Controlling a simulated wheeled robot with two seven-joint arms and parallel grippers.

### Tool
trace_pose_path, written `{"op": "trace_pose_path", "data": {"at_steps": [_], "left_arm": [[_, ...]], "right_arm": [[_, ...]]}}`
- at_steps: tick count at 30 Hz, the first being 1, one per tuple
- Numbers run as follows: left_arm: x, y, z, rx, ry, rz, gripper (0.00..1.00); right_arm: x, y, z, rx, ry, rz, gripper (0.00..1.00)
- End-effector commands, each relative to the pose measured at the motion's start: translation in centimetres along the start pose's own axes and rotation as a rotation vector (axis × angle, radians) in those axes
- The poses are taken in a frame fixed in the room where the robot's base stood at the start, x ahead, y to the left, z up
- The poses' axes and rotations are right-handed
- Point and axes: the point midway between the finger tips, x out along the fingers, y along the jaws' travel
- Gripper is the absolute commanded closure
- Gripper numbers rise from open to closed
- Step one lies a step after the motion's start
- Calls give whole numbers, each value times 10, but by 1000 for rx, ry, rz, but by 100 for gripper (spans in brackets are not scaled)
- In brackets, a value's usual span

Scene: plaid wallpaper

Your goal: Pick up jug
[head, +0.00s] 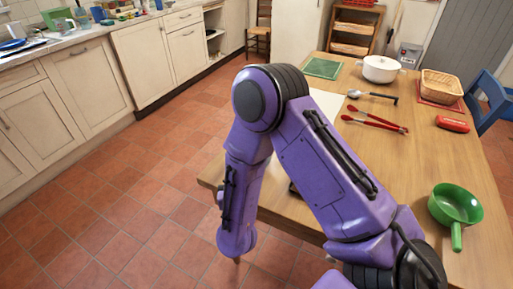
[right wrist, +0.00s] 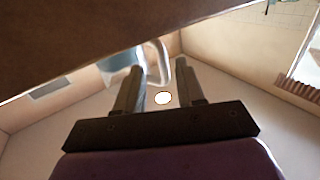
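In the right wrist view a pale blue and teal vessel with a curved whitish handle (right wrist: 162,62), apparently the jug (right wrist: 120,72), shows just below the brown surface at the top. My right gripper (right wrist: 160,75) is open, with its two dark fingers apart. The vessel and handle appear behind and between the fingers; I cannot tell whether they touch. My left gripper is out of view.
The wooden table (head: 430,160) holds a green pan (head: 455,205), red tongs (head: 375,122), a ladle (head: 372,95), a white pot (head: 380,68), a basket (head: 441,86) and a red item (head: 452,124). A blue chair (head: 488,103) stands at right. Tiled floor (head: 130,200) is clear at left.

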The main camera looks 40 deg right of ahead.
Motion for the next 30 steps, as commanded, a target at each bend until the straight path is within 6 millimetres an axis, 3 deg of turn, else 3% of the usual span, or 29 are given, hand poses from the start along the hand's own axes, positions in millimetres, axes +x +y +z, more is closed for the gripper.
{"op": "trace_pose_path", "data": {"at_steps": [9,17,20,21,30], "left_arm": [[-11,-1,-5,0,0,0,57],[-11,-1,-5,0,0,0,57],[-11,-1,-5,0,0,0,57],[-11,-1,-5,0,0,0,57],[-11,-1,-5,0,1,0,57]], "right_arm": [[50,1,-7,1,0,5,62],[54,1,-6,0,0,3,62],[54,1,-6,0,0,3,94],[54,1,-6,0,0,3,100],[54,2,-7,0,1,4,100]]}}
